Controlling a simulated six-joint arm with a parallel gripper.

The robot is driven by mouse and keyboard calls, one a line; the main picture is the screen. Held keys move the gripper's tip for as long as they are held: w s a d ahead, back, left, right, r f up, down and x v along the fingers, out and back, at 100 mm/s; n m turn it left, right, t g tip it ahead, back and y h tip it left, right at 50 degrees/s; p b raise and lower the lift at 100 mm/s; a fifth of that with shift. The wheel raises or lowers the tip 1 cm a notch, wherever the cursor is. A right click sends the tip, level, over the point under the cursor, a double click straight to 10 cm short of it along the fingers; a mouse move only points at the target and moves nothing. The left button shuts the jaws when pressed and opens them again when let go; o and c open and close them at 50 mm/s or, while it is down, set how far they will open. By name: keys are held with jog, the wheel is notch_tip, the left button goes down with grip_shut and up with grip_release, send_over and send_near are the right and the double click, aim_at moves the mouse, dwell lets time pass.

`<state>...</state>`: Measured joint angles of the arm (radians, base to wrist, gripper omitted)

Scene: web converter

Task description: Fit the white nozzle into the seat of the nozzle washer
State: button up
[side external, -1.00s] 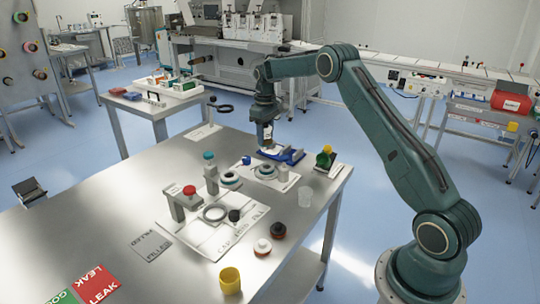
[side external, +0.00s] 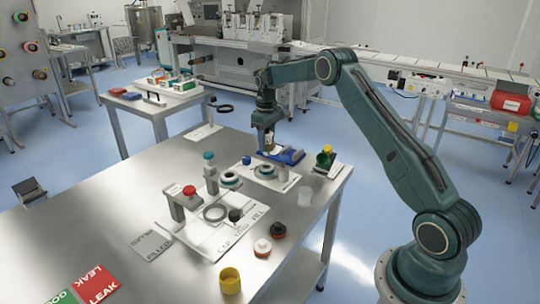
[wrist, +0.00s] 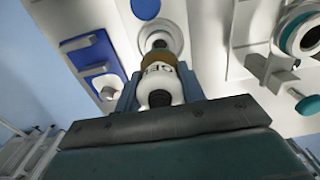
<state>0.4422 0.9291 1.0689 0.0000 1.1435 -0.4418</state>
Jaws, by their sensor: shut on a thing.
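My gripper (wrist: 150,92) is shut on the white nozzle (wrist: 158,82), which has dark lettering, a brown-gold band and a dark round end. In the side external view my gripper (side external: 268,142) holds it above the far right part of the table, near the blue tray. In the wrist view a pale round seat (wrist: 160,40) with a dark centre lies just beyond the nozzle, beside a blue knob (wrist: 145,8). It appears to be the nozzle washer's seat. The nozzle's far end overlaps it in this view, so I cannot tell whether they touch.
Stations with a teal button (side external: 209,156) and a red button (side external: 189,190) stand to the left. The table's left part is largely clear.

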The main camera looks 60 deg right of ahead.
aim_at(267, 154)
jog(key=shift+f, duration=1.75)
jog(key=shift+f, duration=1.9)
dwell(1.6)
jog(key=o, duration=1.3)
notch_tip(267, 154, up, 14)
jog(key=shift+f, duration=0.1)
dwell(0.4)
